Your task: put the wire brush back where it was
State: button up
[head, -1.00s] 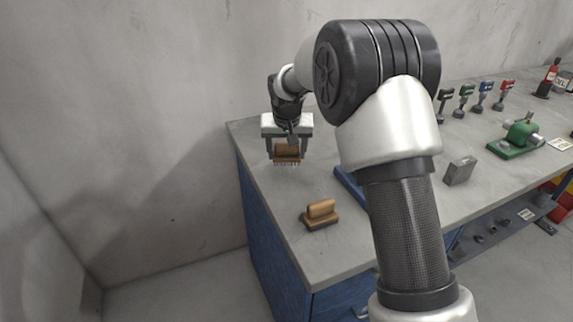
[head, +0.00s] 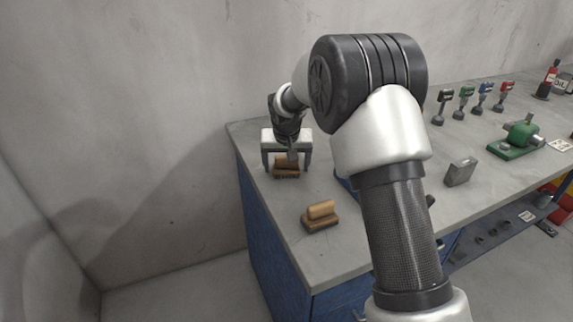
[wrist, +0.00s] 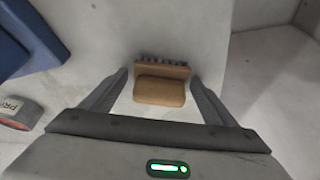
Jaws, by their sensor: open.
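The wire brush (head: 286,172) has a wooden handle block and dark bristles. It rests on the grey bench top near the far left corner, and it also shows in the wrist view (wrist: 160,90). My gripper (head: 287,166) is open and low over the bench, with one finger on each side of the brush. In the wrist view a gap shows between each finger and the wood. The brush's underside is hidden.
A second wooden-handled block (head: 320,214) with a dark base lies nearer the bench's front. A blue item (head: 346,187) is partly hidden behind my arm. A metal block (head: 460,172), a green vise-like device (head: 519,138) and several coloured-top tools (head: 484,97) stand to the right.

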jog(key=shift+s+r, duration=0.1)
jog(key=shift+r, duration=0.45)
jog(key=s+d+r+p, duration=0.1)
jog(key=s+d+r, duration=0.2)
jog(key=s+r, duration=0.45)
jog(key=s+d+r+p, duration=0.15)
jog(key=s+r, duration=0.35)
jog(key=r, duration=0.5)
jog(key=s+d, duration=0.4)
jog(key=s, duration=0.9)
jog(key=s+d+r+t+b, duration=0.1)
jog(key=s+d, duration=0.4)
jog(key=s, duration=0.9)
